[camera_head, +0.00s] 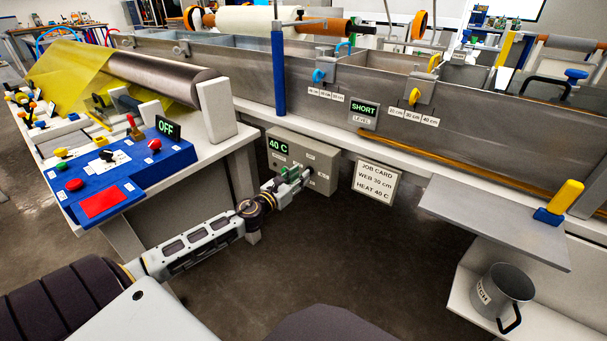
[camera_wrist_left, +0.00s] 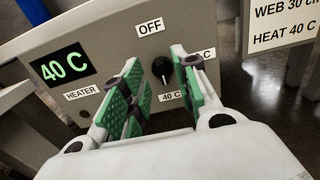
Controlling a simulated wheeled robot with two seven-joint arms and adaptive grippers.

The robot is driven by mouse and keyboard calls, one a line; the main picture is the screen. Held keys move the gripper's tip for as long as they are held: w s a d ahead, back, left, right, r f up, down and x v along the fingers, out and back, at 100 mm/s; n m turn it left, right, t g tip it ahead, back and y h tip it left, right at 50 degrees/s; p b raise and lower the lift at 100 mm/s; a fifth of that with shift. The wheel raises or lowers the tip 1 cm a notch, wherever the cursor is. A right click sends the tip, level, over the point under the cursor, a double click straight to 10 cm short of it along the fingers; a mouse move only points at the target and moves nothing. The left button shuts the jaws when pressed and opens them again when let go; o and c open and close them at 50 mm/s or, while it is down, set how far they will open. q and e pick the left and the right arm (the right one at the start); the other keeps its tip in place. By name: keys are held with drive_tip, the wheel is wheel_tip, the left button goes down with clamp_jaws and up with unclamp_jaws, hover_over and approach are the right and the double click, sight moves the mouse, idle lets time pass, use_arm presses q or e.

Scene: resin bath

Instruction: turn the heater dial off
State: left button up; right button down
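The heater box (camera_head: 308,151) is a grey box under the bench, with a display reading 40 C. It also shows in the left wrist view (camera_wrist_left: 111,38), where its black heater dial (camera_wrist_left: 162,69) sits below an OFF label, with a 40 C label just under it. The dial's narrow end seems to point down toward that label. My left gripper (camera_head: 294,177) is at the front of the box. In the wrist view its green-padded fingers (camera_wrist_left: 158,88) are spread, with the dial seen between them and no clear contact. My right gripper is not in view.
A job card (camera_head: 376,183) reading WEB 30 cm, HEAT 40 C is right of the box. The blue control panel (camera_head: 125,170) with an OFF display is above left. A grey shelf (camera_head: 490,221) and a metal jug (camera_head: 502,295) are at right. The floor before the box is clear.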

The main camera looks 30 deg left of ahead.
use_arm(q)
drive_tip(key=shift+w+d, duration=0.1)
drive_tip(key=shift+w, duration=1.35)
drive_tip(key=shift+c, duration=0.2)
clamp_jaws()
